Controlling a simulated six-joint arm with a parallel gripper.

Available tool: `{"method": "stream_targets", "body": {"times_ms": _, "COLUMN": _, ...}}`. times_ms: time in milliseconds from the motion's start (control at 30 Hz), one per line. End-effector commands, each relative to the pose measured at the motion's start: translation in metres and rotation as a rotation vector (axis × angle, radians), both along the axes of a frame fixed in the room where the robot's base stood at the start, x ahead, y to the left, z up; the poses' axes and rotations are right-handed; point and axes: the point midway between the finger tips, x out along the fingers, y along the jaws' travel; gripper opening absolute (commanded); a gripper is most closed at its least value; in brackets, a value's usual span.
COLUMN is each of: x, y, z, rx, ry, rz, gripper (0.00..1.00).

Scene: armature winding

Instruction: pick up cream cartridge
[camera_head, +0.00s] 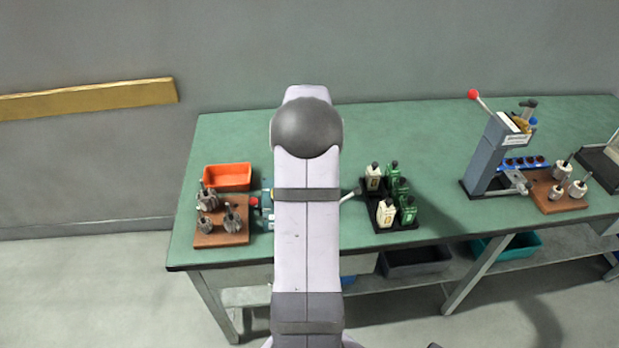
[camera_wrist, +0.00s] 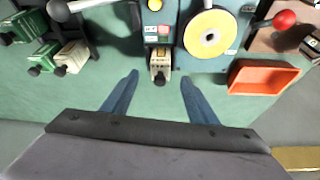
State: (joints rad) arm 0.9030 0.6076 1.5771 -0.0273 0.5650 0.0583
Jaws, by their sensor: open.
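In the wrist view, my gripper (camera_wrist: 160,79) is open, its two blue-grey fingers spread apart with nothing held. A cream cartridge (camera_wrist: 160,62) with a dark knob sits at the front of a blue-grey machine, in line with the gap between the fingertips. I cannot tell how far below the fingertips it is. Another cream cartridge (camera_wrist: 73,58) shows at the left of that view. The head view shows two cream cartridges, one at the back (camera_head: 373,178) and one at the front (camera_head: 386,211) of a black tray (camera_head: 380,224). My arm hides the gripper there.
Several green cartridges (camera_head: 408,211) share the tray. The machine (camera_wrist: 206,58) has a yellow disc and a red-knobbed lever (camera_wrist: 285,19). An orange bin (camera_head: 228,177) and a brown board (camera_head: 222,238) with metal armatures stand left. A grey press (camera_head: 487,155) stands right.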

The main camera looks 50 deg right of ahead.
Motion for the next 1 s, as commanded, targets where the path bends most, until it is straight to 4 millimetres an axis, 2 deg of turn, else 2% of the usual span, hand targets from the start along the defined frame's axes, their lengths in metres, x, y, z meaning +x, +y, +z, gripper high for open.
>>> {"method": "stream_targets", "body": {"times_ms": 267, "x": 0.002, "y": -0.002, "z": -0.007, "rx": 0.002, "ry": 0.002, "rz": 0.001, "gripper": 0.54}}
{"method": "stream_targets", "body": {"times_ms": 700, "x": 0.013, "y": -0.015, "z": -0.045, "rx": 0.001, "ry": 0.001, "rz": 0.0, "gripper": 0.54}}
{"method": "stream_targets", "body": {"times_ms": 1000, "x": 0.014, "y": -0.016, "z": -0.048, "rx": -0.001, "ry": -0.001, "rz": 0.0, "gripper": 0.54}}
